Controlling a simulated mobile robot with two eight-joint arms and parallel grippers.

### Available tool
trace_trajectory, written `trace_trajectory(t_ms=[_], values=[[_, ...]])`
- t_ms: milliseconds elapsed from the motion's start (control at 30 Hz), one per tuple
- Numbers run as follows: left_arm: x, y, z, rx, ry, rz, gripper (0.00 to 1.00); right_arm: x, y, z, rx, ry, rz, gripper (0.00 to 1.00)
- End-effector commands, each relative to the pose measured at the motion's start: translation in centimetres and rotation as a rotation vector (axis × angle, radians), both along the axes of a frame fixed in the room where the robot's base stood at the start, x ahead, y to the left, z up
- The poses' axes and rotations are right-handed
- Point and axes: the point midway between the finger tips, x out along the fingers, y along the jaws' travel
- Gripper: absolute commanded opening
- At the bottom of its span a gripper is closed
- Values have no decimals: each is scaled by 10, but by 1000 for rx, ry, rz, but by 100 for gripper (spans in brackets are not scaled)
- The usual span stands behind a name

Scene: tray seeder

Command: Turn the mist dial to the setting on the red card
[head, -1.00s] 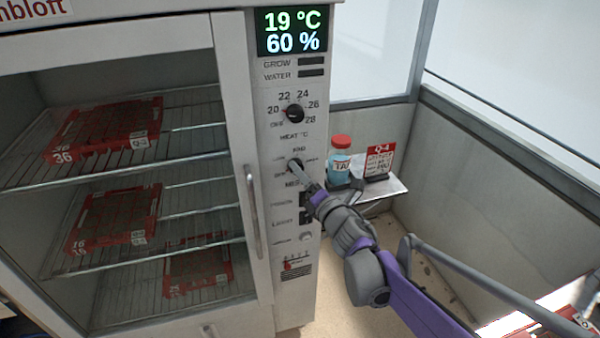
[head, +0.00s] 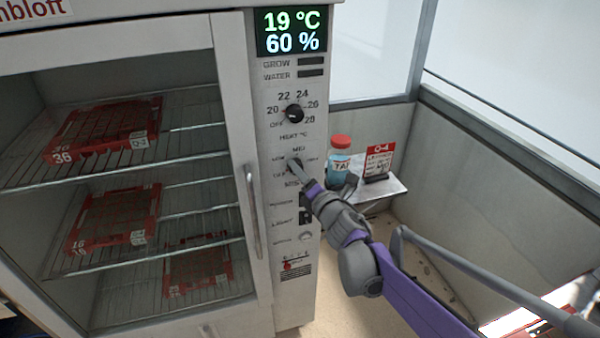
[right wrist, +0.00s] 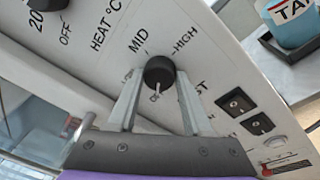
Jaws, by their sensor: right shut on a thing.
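The mist dial (right wrist: 160,70) is a small black knob on the cabinet's white control panel, with MID, HIGH and OFF printed around it. In the right wrist view its pale mark points down towards OFF. My right gripper (right wrist: 158,98) is shut on the dial, one finger on each side; it also covers most of the dial in the head view (head: 297,166). The red card (head: 380,160) stands on a small side shelf. It reads Q-4 at the top, and its lowest line seems to read MID. My left gripper is out of view.
The heat dial (head: 294,114) sits just above, and black switches (right wrist: 247,112) lie below. A bottle with a red cap (head: 340,155) stands on the shelf (head: 392,187) beside the card. The glass door's handle (head: 252,210) runs close left of the panel.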

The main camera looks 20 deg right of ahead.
Motion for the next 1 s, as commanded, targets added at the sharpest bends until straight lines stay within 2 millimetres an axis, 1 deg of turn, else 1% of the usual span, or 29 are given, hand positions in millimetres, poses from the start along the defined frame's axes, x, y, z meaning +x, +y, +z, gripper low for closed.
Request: trace_trajectory(t_ms=[267, 433, 567, 1000], values=[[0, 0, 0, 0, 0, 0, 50, 0, 0, 0, 37, 1, 0, 0], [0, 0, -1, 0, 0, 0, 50, 0, 0, -1, 119, 3, 1, 0], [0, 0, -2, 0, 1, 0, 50, 0, 1, -1, 218, 6, 2, 0], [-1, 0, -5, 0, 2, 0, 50, 0, 2, -2, 632, 21, 2, 0]])
